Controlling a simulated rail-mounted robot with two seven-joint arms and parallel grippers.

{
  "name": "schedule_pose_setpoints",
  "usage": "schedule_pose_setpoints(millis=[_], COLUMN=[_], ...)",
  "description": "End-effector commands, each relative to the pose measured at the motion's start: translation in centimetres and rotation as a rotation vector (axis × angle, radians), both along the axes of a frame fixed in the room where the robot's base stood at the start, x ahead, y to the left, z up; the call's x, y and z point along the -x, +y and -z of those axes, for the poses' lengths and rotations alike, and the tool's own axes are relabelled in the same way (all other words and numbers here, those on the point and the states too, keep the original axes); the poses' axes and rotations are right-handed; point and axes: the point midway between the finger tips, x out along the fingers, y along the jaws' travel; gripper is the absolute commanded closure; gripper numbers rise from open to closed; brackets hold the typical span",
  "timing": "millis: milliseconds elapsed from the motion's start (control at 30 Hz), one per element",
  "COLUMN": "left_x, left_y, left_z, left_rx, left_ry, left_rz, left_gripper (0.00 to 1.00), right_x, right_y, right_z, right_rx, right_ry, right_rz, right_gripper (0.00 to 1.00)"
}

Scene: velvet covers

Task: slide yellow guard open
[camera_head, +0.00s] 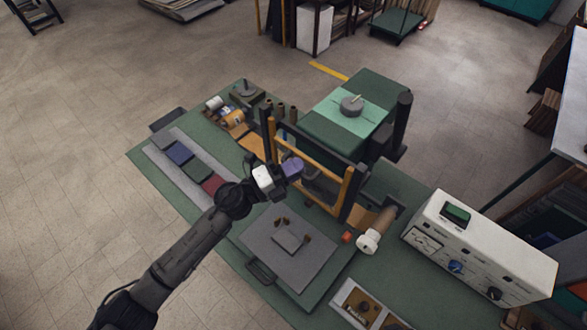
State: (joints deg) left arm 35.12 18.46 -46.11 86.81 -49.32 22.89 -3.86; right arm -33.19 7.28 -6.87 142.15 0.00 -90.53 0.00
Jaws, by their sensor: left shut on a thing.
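The yellow guard (347,190) is an upright yellow frame at the front of the dark press-like machine in the middle of the green bench. Its opening shows dark parts behind. My left gripper (291,168) reaches in from the lower left and is at the guard's left part, by a purple piece between its fingers. It is shut on the guard there; the exact grip spot is small and partly hidden by the gripper. My right gripper is not in view.
A grey plate (290,255) with a small block lies in front of the guard. A tan roller with a white end (368,241) and a white control box (480,245) stand to the right. Coloured swatches (196,171) lie left, near my left arm. A grey weight (351,105) sits behind.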

Motion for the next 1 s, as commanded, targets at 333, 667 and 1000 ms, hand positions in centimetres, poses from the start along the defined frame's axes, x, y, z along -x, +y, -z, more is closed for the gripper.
schedule_pose_setpoints(millis=[333,667,1000], left_x=[0.0,0.0,0.6], left_y=[0.0,0.0,1.4], left_z=[-0.9,-0.8,-0.2], left_rx=[0.004,0.002,0.000], left_ry=[-0.003,-0.002,-0.001], left_rz=[0.003,0.002,0.000], left_gripper=[1.00,0.75,0.75], right_x=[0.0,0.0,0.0], right_y=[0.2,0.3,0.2], right_z=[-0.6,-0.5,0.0], right_rx=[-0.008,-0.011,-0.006], right_ry=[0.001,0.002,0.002], right_rz=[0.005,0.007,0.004], right_gripper=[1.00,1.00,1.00])
